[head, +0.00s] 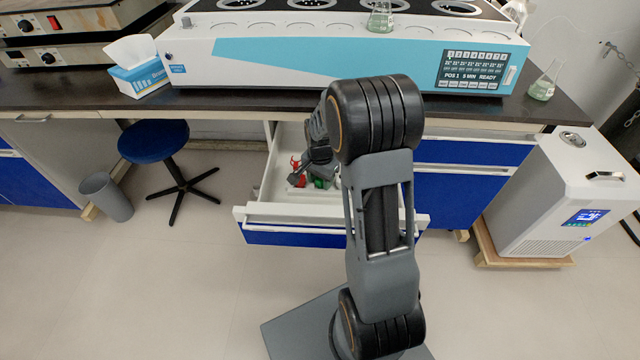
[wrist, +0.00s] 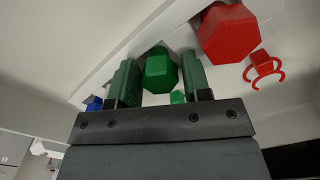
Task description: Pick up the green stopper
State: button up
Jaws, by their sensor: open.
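The green stopper (wrist: 160,73) is between the two fingers of my gripper (wrist: 159,64) in the wrist view. The fingers are open, with a narrow gap showing on each side of its head. A smaller green piece (wrist: 177,97) shows lower, close to the gripper body. In the head view, green (head: 320,183) shows in the open drawer (head: 275,212), just below my gripper (head: 306,174). My arm hides part of the drawer.
A large red stopper (wrist: 228,32) and a red clip (wrist: 262,66) lie right of my gripper in the wrist view. A blue piece (wrist: 94,103) is at the left. The drawer walls surround them. The distiller (head: 330,45) stands on the bench above.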

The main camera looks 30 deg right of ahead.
jog(key=c, duration=0.7)
jog(key=shift+o, duration=0.2)
jog(key=shift+r, duration=0.2)
